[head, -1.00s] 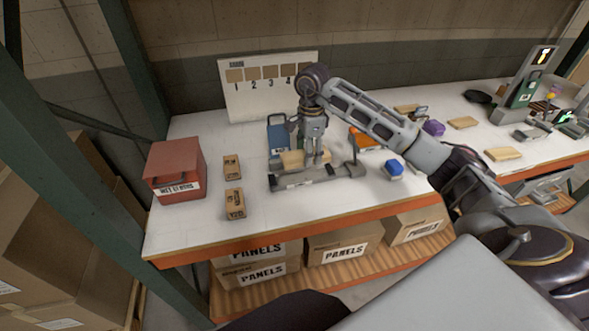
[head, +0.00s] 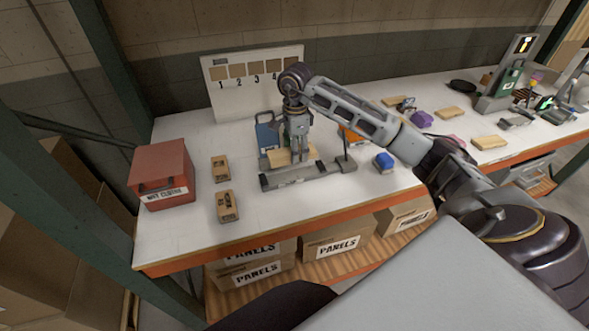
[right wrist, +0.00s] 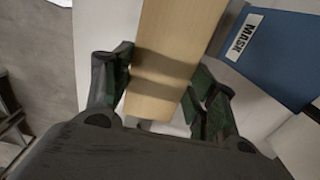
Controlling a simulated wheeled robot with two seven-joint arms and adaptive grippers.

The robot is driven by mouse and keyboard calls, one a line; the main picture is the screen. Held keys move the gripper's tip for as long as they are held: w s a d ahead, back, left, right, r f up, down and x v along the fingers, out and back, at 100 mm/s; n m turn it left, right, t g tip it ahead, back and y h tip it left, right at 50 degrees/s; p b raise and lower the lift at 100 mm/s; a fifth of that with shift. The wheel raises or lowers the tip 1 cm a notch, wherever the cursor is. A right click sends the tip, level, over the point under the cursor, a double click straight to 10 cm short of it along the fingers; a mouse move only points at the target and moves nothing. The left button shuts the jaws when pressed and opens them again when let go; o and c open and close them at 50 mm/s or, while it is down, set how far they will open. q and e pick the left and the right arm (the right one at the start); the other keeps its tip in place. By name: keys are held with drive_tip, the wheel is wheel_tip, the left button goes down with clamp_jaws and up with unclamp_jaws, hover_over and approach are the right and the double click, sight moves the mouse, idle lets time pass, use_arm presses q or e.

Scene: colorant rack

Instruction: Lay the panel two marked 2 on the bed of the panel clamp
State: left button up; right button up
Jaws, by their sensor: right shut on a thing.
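A pale wooden panel (head: 279,158) is between the fingers of my right gripper (head: 299,160), at the grey panel clamp (head: 296,179). In the right wrist view the panel (right wrist: 176,45) runs lengthwise between the two dark finger pads of the gripper (right wrist: 164,80), which is shut on it. No number is readable on the panel. The panel is over or on the clamp's bed; I cannot tell whether it touches. My left gripper is not in view.
A red box (head: 163,174) and two small brown packs (head: 220,168) (head: 228,207) stand left of the clamp. A blue container (head: 266,132), marked MASK in the right wrist view (right wrist: 275,55), is behind it. A blue block (head: 384,162) lies to the right. A numbered board (head: 235,102) stands at the back.

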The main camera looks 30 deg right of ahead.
hover_over(295, 174)
drive_tip(key=shift+f, duration=2.25)
drive_tip(key=shift+s+f+p, duration=0.1)
drive_tip(key=shift+p, duration=0.2)
drive_tip(key=shift+f, duration=1.45)
drive_tip(key=shift+f+p, duration=0.3)
drive_tip(key=shift+f, duration=0.1)
drive_tip(key=o, duration=1)
drive_tip(key=shift+o, duration=0.2)
